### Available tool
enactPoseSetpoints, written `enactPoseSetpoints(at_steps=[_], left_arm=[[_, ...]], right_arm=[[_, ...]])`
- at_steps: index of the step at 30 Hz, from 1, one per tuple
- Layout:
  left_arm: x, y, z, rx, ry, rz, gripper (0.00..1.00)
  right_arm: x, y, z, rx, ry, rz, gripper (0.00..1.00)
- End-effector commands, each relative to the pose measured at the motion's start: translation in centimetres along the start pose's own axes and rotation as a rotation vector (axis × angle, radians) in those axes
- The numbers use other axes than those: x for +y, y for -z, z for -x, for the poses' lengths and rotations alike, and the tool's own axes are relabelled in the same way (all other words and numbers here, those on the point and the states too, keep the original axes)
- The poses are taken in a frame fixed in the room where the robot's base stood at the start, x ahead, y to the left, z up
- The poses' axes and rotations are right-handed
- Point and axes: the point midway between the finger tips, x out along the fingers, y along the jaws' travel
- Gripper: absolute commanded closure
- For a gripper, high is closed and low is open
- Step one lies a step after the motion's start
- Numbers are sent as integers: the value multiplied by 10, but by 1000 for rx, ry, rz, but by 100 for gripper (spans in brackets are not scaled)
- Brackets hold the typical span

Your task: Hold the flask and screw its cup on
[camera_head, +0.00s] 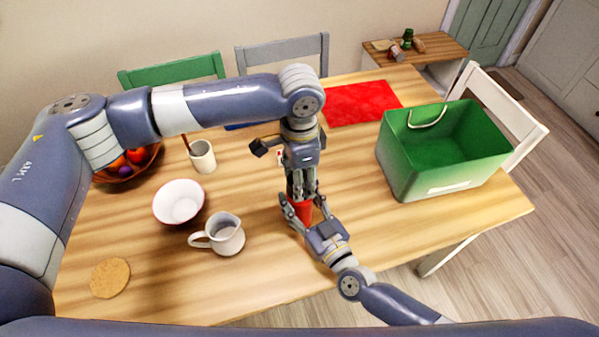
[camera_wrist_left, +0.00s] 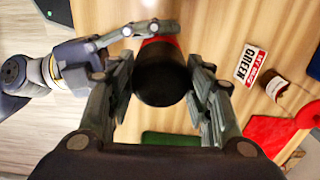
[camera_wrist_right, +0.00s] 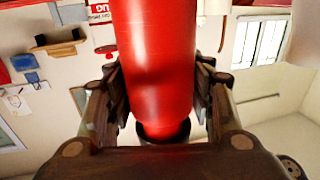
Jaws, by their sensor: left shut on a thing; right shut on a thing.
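My right gripper (camera_wrist_right: 155,95) is shut around the flask's red body (camera_wrist_right: 155,50), with a finger on each side. My left gripper (camera_wrist_left: 163,92) comes down from above and is shut on the black cup (camera_wrist_left: 160,82), which sits in line with the flask's top. Red shows just beyond the cup in the left wrist view. In the right wrist view black (camera_wrist_right: 165,131) shows at the flask's narrow end. I cannot tell how far the cup is seated.
A green crate (camera_head: 400,165) stands at the right and a red mat (camera_head: 362,104) lies behind. A white jug (camera_head: 226,240), a bowl (camera_head: 180,203), a mug (camera_head: 203,157) and a cork coaster (camera_head: 110,278) are at the left. The table's front right is clear.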

Motion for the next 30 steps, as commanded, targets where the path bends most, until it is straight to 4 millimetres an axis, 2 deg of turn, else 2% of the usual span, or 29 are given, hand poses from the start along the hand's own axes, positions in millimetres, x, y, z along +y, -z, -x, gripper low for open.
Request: enactPoseSetpoints(at_steps=[17, 30], left_arm=[[0, 0, -1, 0, 1, 1, 76], [0, 0, -10, 0, 1, 1, 76]], right_arm=[[0, 0, 0, 0, -1, 1, 94], [0, 0, 0, 0, -1, 1, 94]])
